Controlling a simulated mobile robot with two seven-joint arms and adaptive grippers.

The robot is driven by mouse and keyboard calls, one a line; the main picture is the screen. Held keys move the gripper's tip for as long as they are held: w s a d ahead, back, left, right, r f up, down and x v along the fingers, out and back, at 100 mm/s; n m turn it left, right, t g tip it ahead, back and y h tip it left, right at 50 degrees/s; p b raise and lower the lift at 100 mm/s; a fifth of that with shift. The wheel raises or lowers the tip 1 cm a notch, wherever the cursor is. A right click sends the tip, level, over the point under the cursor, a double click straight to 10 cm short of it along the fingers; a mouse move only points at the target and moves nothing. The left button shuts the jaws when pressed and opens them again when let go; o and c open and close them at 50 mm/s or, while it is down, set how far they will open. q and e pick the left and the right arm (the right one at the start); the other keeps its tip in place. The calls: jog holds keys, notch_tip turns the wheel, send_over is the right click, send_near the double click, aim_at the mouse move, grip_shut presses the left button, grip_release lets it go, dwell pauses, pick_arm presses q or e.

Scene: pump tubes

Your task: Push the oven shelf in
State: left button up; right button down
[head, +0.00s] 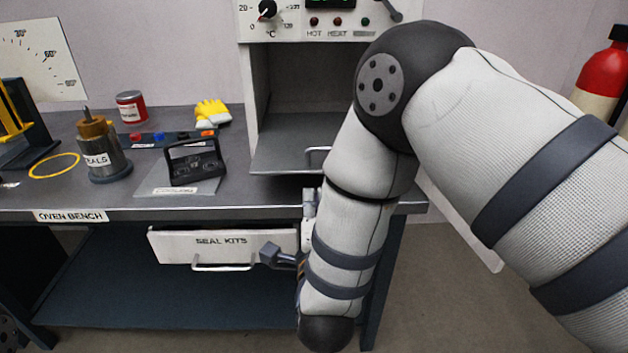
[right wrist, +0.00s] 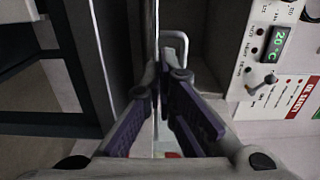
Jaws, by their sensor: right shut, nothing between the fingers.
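The oven (head: 247,75) stands on the bench with its front open. Its grey shelf (head: 283,160) sticks out of the opening at the bottom, with a metal handle (head: 317,153) on its front, partly covered by my right arm. My right gripper (head: 268,254) shows in part below the bench top, in front of the drawer; its wrist hides the rest. In the right wrist view its fingers (right wrist: 165,78) are shut and empty, and the shelf handle (right wrist: 184,38) shows just beyond the fingertips. I cannot tell whether they touch. My left gripper is out of view.
A drawer marked SEAL KITS (head: 215,248) stands out below the bench (head: 250,198). A red cylinder (head: 604,68) stands far right.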

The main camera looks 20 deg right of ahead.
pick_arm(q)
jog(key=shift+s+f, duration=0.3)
pick_arm(e)
jog(key=x, duration=0.7)
jog(key=shift+f, duration=0.1)
